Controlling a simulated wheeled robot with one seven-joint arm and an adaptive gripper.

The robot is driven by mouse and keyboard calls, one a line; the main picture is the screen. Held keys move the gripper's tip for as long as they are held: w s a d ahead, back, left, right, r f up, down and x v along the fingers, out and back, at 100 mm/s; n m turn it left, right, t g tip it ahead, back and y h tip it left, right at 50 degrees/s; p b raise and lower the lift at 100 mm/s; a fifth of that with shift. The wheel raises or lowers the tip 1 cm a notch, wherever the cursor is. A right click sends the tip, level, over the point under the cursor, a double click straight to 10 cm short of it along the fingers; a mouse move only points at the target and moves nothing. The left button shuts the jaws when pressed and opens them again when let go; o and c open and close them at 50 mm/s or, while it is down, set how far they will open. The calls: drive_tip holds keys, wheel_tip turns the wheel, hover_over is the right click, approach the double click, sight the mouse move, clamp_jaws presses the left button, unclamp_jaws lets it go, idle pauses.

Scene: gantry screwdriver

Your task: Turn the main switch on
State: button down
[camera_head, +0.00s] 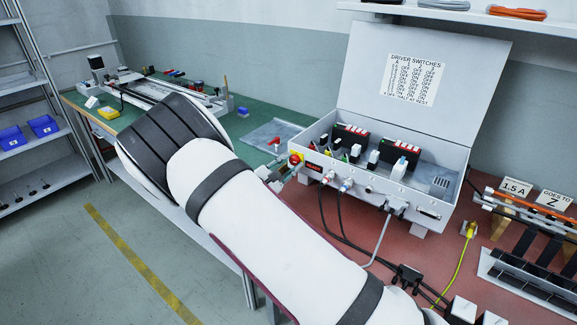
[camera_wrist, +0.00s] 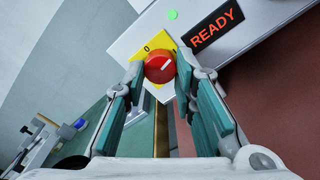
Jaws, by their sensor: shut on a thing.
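The main switch is a round red knob (camera_wrist: 159,66) on a yellow plate (camera_wrist: 161,42) at the left end of the control box's front. A "0" shows on the plate's upper left, and a pale line on the knob points up and to the right. My gripper (camera_wrist: 160,76) is shut on the knob, one teal-padded finger on each side. In the head view the red knob (camera_head: 295,159) shows just beyond my fingertips (camera_head: 281,171). The plate's right-hand marking is hidden or unreadable.
A "READY" display (camera_wrist: 217,25) is lit in red, and a green light (camera_wrist: 172,14) glows beside it. The open grey control box (camera_head: 440,180) holds driver modules. Cables (camera_head: 345,215) hang from its front.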

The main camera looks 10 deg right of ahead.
drive_tip(key=shift+m, duration=1.1)
drive_tip(key=c, duration=1.3)
unclamp_jaws()
drive_tip(key=v, duration=1.2)
